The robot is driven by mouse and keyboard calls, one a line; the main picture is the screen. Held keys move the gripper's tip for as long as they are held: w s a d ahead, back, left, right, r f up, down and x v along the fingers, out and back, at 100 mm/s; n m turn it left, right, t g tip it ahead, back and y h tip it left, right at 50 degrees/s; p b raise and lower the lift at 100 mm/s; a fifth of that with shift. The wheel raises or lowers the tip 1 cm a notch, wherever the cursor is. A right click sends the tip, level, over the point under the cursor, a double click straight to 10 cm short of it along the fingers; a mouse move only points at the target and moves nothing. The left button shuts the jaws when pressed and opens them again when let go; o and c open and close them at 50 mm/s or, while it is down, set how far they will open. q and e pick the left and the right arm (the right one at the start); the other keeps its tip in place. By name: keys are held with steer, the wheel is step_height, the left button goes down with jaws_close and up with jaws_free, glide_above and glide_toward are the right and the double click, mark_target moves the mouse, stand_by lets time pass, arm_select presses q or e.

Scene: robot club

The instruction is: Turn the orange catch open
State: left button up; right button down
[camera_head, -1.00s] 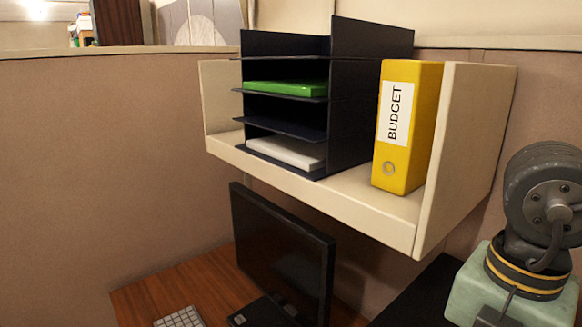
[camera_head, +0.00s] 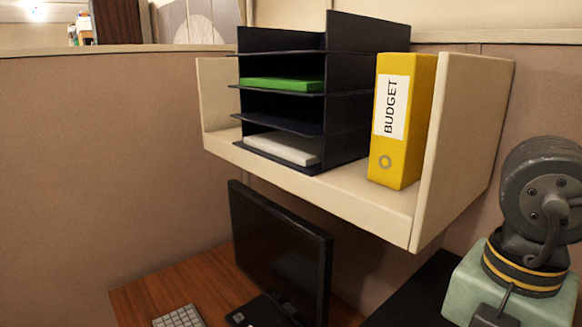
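No orange catch shows in the head view. Neither of my grippers is in view, so I cannot see where they are or what they hold.
A cream wall shelf (camera_head: 375,213) holds a dark letter tray (camera_head: 350,95) and a yellow BUDGET binder (camera_head: 397,160). Below are a black monitor (camera_head: 280,250), wooden desk (camera_head: 155,295) and keyboard (camera_head: 180,317). A grey jointed machine (camera_head: 545,200) on a pale green base (camera_head: 462,290) stands right.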

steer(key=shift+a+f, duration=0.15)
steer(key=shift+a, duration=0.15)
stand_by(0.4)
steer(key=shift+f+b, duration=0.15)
steer(key=shift+b, duration=0.25)
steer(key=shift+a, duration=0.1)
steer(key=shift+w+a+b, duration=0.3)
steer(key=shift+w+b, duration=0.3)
steer(key=shift+b, duration=0.55)
